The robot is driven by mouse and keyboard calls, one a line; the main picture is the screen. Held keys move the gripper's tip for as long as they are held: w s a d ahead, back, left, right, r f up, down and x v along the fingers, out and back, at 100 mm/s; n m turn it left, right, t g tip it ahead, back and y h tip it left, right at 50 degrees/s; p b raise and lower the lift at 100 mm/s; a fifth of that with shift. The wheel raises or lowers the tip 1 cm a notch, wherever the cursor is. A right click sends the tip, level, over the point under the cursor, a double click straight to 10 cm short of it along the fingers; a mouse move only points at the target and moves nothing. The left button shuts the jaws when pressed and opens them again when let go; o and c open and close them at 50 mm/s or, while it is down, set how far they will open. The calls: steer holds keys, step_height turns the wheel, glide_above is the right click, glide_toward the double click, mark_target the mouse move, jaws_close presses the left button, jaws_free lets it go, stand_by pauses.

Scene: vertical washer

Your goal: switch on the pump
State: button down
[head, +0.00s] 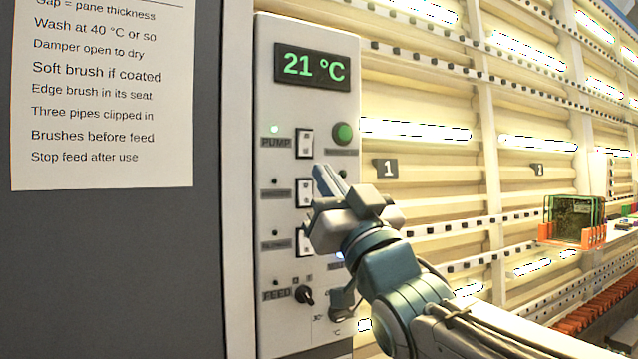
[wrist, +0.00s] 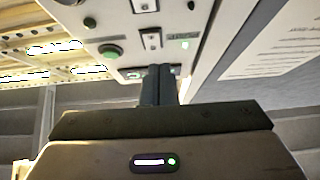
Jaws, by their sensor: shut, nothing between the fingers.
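The pump switch (head: 305,143) is a white rocker in a dark frame on the pale control panel (head: 265,90). The pump lamp (head: 274,128) beside it glows green. The switch also shows in the wrist view (wrist: 151,40), with the lit lamp (wrist: 185,44) to its right. My gripper (head: 320,172) is shut and empty, with its fingertips just below and right of the pump switch in the head view. In the wrist view its fingers (wrist: 158,75) point toward the panel; contact is not visible. I cannot tell the rocker's tilt clearly.
Two more rockers (head: 304,193) sit below, with unlit lamps. A green round button (head: 342,133), a 21 °C display (head: 312,67) and a feed knob (head: 304,295) share the panel. A notice (head: 100,100) hangs left. An orange rack (head: 572,234) stands far right.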

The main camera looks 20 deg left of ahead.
steer(key=s+d+f+b, duration=0.2)
steer(key=d+f, duration=0.1)
steer(key=f, duration=0.3)
steer(key=shift+s+d, duration=0.3)
steer(key=shift+d, duration=0.05)
steer(key=w+d+f+m+h, duration=0.3)
steer(key=w+d+f+h, duration=0.1)
steer(key=f+h, duration=0.15)
steer(key=w+d+f+m+h, duration=0.2)
steer(key=w+d+f+h, duration=0.25)
steer(key=f, duration=0.25)
steer(key=s+d+f+m+g+h+p, duration=0.15)
steer(key=d+f+g+h, duration=0.4)
steer(key=f, duration=0.75)
steer(key=s+d+f+m+g+h+p, duration=0.1)
steer(key=s+d+f+m+g+h, duration=0.2)
steer(key=s+d+f+g, duration=0.5)
steer(key=s+d+f+h, duration=0.1)
steer(key=s+d+f, duration=0.4)
steer(key=s+f, duration=0.3)
steer(key=shift+f, duration=0.15)
steer(key=shift+m+g, duration=0.25)
